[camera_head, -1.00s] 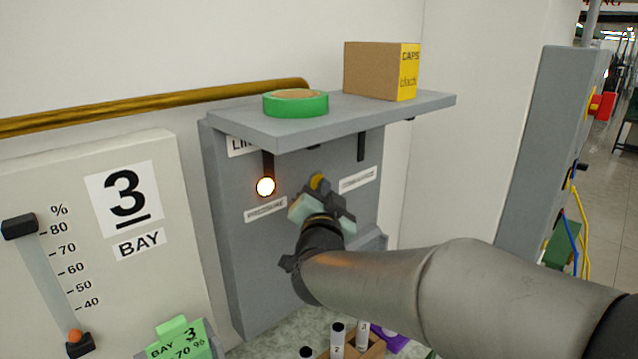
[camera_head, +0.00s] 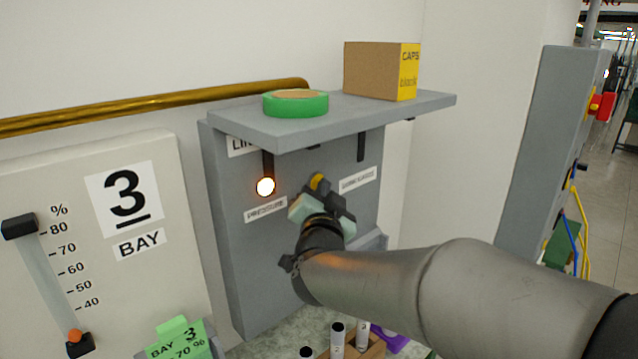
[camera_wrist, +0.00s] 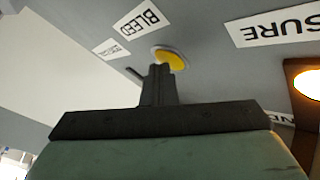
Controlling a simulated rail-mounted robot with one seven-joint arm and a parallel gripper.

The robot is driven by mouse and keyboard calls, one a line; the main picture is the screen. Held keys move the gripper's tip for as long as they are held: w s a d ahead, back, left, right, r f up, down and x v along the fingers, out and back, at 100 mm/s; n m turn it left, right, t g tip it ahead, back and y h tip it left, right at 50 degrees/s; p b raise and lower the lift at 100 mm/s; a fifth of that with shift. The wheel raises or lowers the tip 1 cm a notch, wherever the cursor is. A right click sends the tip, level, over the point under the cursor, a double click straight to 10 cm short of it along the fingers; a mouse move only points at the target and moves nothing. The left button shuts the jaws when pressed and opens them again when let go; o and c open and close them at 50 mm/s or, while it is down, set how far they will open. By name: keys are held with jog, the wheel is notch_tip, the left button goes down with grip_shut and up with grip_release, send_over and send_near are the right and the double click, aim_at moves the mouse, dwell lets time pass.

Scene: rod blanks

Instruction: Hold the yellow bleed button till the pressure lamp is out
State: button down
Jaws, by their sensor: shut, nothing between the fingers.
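The yellow bleed button (camera_head: 318,182) is on the grey panel under a shelf. In the wrist view the button (camera_wrist: 171,59) sits in a pale ring beside the BLEED label (camera_wrist: 143,20). My gripper (camera_head: 322,190) is shut and empty, its fingertips at the button and covering part of it. In the wrist view the closed fingertips (camera_wrist: 160,72) overlap the button's lower edge; I cannot tell how far it is pressed. The pressure lamp (camera_head: 265,187) glows bright orange-white above the PRESSURE label (camera_head: 265,209). The lamp also glows in the wrist view (camera_wrist: 308,83).
A grey shelf (camera_head: 340,125) juts out over the panel, close above my gripper. It bears green tape (camera_head: 295,104) and a caps box (camera_head: 372,72). Below are a wooden rack (camera_head: 362,350) with rods and a purple object (camera_head: 389,338). A level gauge (camera_head: 50,265) is at left.

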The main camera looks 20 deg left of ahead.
dwell(0.5)
jog(key=shift+s+d+b, duration=0.35)
jog(key=shift+d+b, duration=0.25)
jog(key=shift+d, duration=0.1)
jog(key=shift+s+d+b, duration=0.4)
jog(key=shift+d+b, duration=0.05)
jog(key=shift+d, duration=0.3)
jog(key=shift+s+d+b, duration=0.35)
jog(key=shift+d+b, duration=0.1)
jog(key=shift+d, duration=0.3)
jog(key=shift+s+d+b, duration=0.4)
jog(key=shift+d+b, duration=0.05)
jog(key=shift+d, duration=0.3)
